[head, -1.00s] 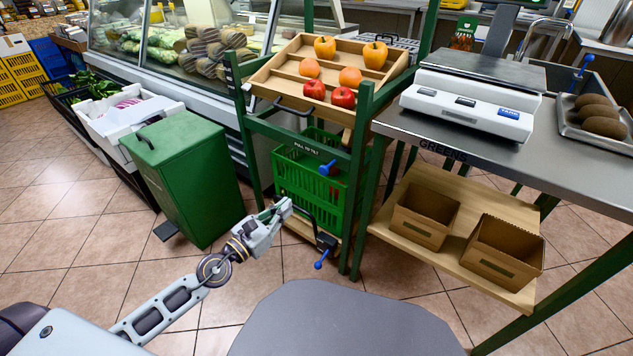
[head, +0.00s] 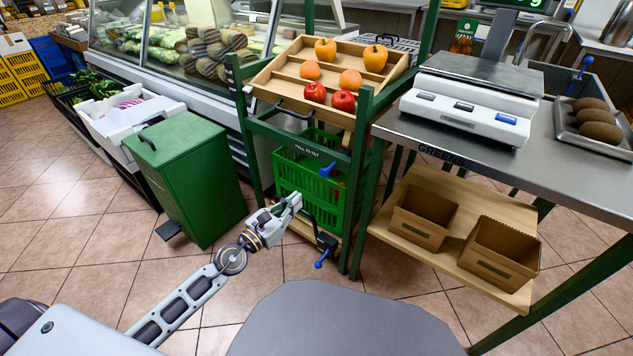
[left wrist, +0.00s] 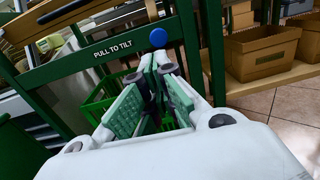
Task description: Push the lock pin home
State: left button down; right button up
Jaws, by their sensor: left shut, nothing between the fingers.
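The lock pin shows as a blue knob (head: 327,170) on the right part of the green stand's front, beside the PULL TO TILT board (head: 306,148). In the left wrist view the blue knob (left wrist: 158,38) is just past my left fingertips, at the right end of the lettering. My left gripper (head: 295,199) is shut and empty, in front of the stand and below the knob in the head view. In the left wrist view its tips (left wrist: 155,60) point at the knob; I cannot tell whether they touch. The pin's shaft is hidden. My right gripper is not in view.
A tilted wooden tray (head: 270,83) with peppers and other fruit tops the stand. Green crates (head: 305,188) sit below. A second blue-ended handle (head: 321,264) is low at the front. A green bin (head: 185,175) stands left, a steel counter (head: 540,160) right.

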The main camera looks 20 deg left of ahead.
aim_at(323, 176)
pick_arm(q)
jog(key=shift+p+x, duration=0.35)
jog(key=shift+x, duration=4.75)
jog(key=shift+p+x, duration=0.45)
jog(key=shift+x, duration=1.35)
